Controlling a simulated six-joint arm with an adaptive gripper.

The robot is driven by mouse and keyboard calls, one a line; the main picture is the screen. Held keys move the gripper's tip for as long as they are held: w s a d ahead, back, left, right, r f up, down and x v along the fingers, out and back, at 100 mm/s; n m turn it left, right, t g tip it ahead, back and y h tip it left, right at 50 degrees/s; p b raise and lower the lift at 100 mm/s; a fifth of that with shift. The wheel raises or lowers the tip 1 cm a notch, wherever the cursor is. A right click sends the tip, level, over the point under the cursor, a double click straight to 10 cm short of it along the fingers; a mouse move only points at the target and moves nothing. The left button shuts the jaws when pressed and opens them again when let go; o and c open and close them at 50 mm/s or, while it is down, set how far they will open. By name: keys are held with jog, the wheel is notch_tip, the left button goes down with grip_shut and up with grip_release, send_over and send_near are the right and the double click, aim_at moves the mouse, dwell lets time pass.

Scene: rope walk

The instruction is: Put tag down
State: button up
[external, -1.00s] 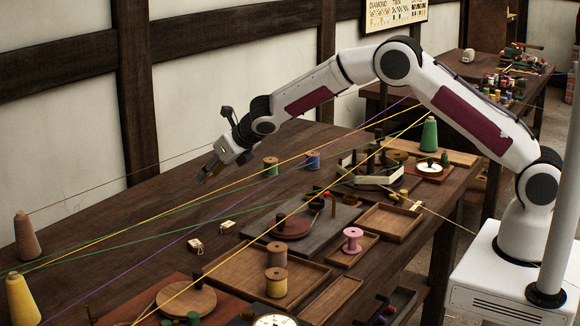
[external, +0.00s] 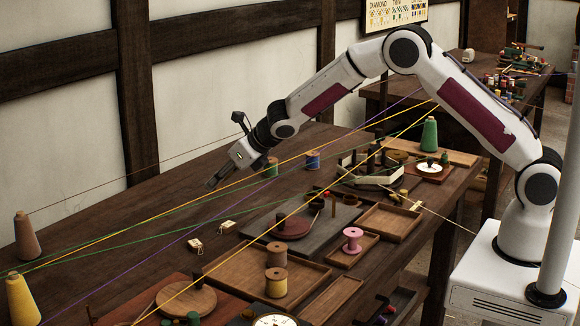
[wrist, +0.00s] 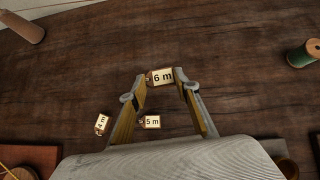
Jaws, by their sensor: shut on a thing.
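My gripper (wrist: 160,80) is shut on a small tag marked "6 m" (wrist: 162,77), which sits between its fingertips in the wrist view. In the external view my gripper (external: 212,184) is above the dark table, near the yellow thread; the held tag is too small to make out there. Two other tags, "4 m" (wrist: 102,123) and "5 m" (wrist: 151,122), lie on the table. They also show in the external view as two pale tags, one at left (external: 195,244) and one at right (external: 227,226). How high the held tag is above the table is hard to tell.
Yellow, green and purple threads stretch across the table from a brown cone (external: 27,236) and a yellow cone (external: 22,299). A green spool (external: 270,167) and a blue spool (external: 313,160) stand behind. Trays (external: 266,276) fill the front. Bare wood (external: 130,235) lies at left.

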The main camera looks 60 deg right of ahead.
jog(key=s+d+r+n+y, duration=0.15)
jog(key=s+d, duration=0.25)
jog(key=s, duration=0.5)
jog(key=s+d+r, duration=0.3)
jog(key=s+d, duration=0.1)
jog(key=s, duration=0.4)
jog(key=s+d+r+n+y, duration=0.1)
jog(key=s+d+r, duration=0.25)
jog(key=s, duration=0.55)
jog(key=w+a+f+n+g+y, duration=0.1)
jog(key=w+a+f+n, duration=0.1)
jog(key=w, duration=0.8)
jog(key=w+a+f+n+g+y, duration=0.1)
jog(key=w+a+f+n+y, duration=0.1)
jog(key=w, duration=0.8)
jog(key=shift+f+n+g, duration=0.3)
jog(key=shift+f+n, duration=0.35)
jog(key=shift+f, duration=0.75)
jog(key=shift+f, duration=3.1)
